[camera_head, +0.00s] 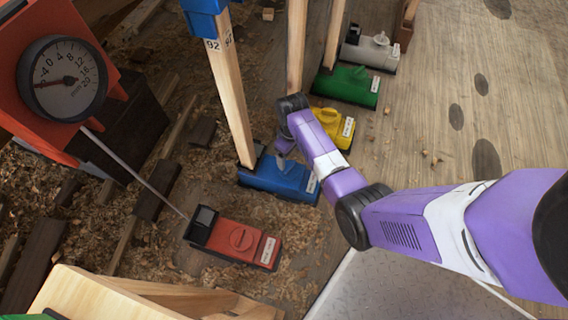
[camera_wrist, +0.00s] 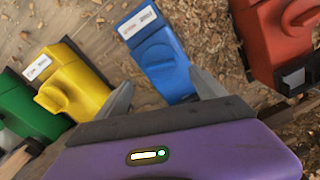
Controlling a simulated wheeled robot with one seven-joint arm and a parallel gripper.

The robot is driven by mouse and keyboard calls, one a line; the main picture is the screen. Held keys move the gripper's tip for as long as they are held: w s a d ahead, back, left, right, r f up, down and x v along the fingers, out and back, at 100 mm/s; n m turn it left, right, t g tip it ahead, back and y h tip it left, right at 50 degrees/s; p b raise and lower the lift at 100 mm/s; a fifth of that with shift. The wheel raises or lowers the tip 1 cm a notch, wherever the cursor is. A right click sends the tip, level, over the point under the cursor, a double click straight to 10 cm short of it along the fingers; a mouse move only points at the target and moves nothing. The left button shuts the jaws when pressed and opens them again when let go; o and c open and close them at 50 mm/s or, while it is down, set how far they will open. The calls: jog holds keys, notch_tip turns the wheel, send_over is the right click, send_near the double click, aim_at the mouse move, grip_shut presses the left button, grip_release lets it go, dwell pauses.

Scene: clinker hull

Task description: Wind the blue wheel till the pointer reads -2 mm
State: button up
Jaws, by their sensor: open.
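The blue wheel (camera_wrist: 157,55) is a round knob on top of a blue block with a white label. It shows in the wrist view ahead of my gripper (camera_wrist: 163,92), whose two grey fingers are open and empty, the blue block between them. In the head view the blue block (camera_head: 262,178) stands under a wooden post, and my gripper (camera_head: 284,146) hangs over it, hiding the wheel. The round dial (camera_head: 62,98) is at upper left, marked in mm. Its dark red pointer (camera_head: 52,82) points left, near the low end of the scale; I cannot read it exactly.
A red block (camera_head: 232,240) with its own wheel lies at front left, a thin rod from the dial reaching it. Yellow (camera_head: 335,127), green (camera_head: 347,85) and grey (camera_head: 370,50) blocks line up behind. Wooden posts rise close beside my arm. Shavings litter the floor.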

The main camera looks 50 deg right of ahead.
aim_at(290, 166)
notch_tip(290, 166, down, 8)
jog(key=b, duration=0.4)
jog(key=shift+r, duration=0.1)
jog(key=c, duration=1.4)
jog(key=shift+o, duration=0.2)
jog(key=shift+r+m, duration=0.1)
jog(key=shift+m, duration=0.2)
jog(key=m+p, duration=0.2)
jog(key=shift+m, duration=0.3)
jog(key=shift+m+p, duration=0.65)
jog(key=shift+m, duration=1.35)
